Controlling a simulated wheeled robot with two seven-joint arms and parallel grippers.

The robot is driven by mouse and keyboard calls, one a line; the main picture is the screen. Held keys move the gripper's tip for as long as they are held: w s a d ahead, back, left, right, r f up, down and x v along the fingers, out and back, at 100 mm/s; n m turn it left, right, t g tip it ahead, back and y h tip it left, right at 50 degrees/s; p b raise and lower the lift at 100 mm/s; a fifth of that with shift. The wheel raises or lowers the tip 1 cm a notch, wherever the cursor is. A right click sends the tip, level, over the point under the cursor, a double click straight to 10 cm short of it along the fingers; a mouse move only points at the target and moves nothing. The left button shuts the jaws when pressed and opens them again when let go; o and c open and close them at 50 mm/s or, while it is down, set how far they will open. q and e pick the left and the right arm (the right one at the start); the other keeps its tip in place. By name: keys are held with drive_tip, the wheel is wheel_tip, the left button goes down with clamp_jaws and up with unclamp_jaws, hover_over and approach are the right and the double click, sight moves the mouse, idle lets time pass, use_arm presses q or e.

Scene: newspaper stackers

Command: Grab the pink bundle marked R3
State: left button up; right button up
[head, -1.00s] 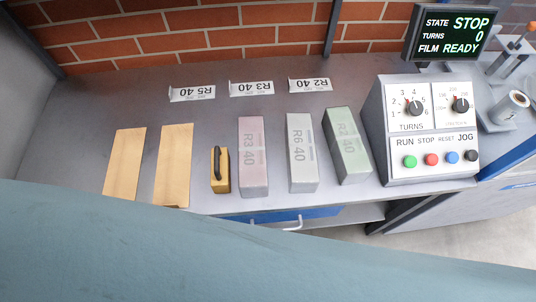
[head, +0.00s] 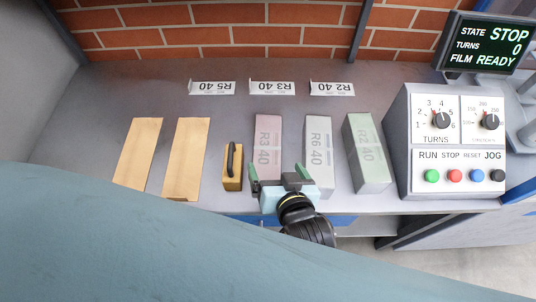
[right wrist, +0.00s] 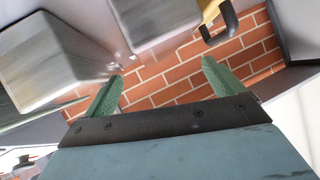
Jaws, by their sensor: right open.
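The pink bundle marked R3 40 (head: 268,148) lies on the grey bench in the head view, between a yellow block with a black handle (head: 232,172) and the grey-white R6 40 bundle (head: 318,150). My right gripper (head: 278,176) is open and empty. In the head view it overlaps the near end of the pink bundle; I cannot tell the height gap. In the right wrist view its two green fingers (right wrist: 160,85) are spread with brick wall showing between them. Pale bundle faces show beyond them, their labels unreadable. My left gripper is not in view.
A green R2 40 bundle (head: 367,150) lies right of R6. Two tan boards (head: 187,160) lie at the left. Label cards (head: 272,88) lie behind. A control box (head: 455,140) stands at the right. A large teal surface covers the bottom of the head view.

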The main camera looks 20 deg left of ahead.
sight(270, 154)
drive_tip(key=b+x, duration=0.1)
drive_tip(key=x, duration=0.6)
drive_tip(key=shift+w+f, duration=0.25)
drive_tip(key=shift+f, duration=0.05)
drive_tip(key=c, duration=1.6)
drive_tip(key=shift+r, duration=0.2)
drive_tip(key=shift+c, duration=1)
